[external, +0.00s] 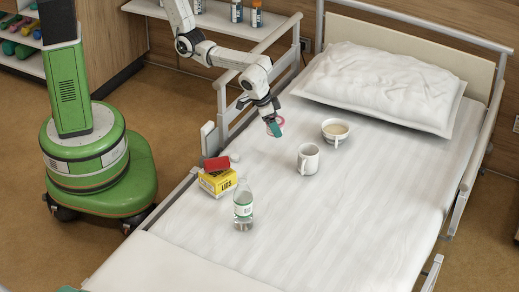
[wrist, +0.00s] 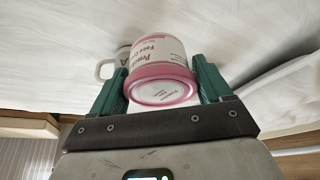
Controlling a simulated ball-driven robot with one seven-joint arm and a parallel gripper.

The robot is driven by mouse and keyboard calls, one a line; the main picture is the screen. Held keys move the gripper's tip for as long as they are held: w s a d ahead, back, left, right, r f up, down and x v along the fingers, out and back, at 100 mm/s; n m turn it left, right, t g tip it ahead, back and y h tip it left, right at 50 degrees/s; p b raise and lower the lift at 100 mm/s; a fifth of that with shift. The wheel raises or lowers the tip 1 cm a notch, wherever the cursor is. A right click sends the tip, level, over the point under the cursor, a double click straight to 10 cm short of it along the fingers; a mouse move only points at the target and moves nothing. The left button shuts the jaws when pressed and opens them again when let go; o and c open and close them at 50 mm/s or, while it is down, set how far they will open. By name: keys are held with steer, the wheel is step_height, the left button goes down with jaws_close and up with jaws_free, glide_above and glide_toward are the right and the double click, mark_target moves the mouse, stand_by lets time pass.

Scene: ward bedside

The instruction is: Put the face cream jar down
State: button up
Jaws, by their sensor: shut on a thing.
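The face cream jar (wrist: 160,62) is white with a pink band and a pink-rimmed end, and its label shows in the wrist view. My gripper (wrist: 160,85) is shut on it, with one green finger on each side. In the external view my gripper (external: 275,128) hangs over the left side of the bed, and a bit of the jar's pink (external: 281,121) shows beside the fingers. The rest of the jar is hidden there. I cannot tell whether the jar touches the sheet.
On the bed (external: 350,220) are a white mug (external: 308,160), a bowl-like cup with a tan drink (external: 336,130), a clear bottle (external: 243,207), a yellow box (external: 217,181) with a red item (external: 216,163) on it, and a pillow (external: 380,85). The bed's right side is clear.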

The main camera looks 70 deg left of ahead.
steer(key=a+f+n+y+p, duration=0.1)
steer(key=a+n+p, duration=0.15)
steer(key=a, duration=0.35)
steer(key=f+b, duration=0.1)
steer(key=f, duration=0.9)
steer(key=shift+d, duration=0.2)
steer(key=shift+s+f+b, duration=0.1)
steer(key=shift+f+b, duration=0.05)
steer(key=shift+b, duration=0.15)
steer(key=shift+f, duration=0.15)
steer(key=o, duration=1.1)
steer(key=shift+r, duration=0.2)
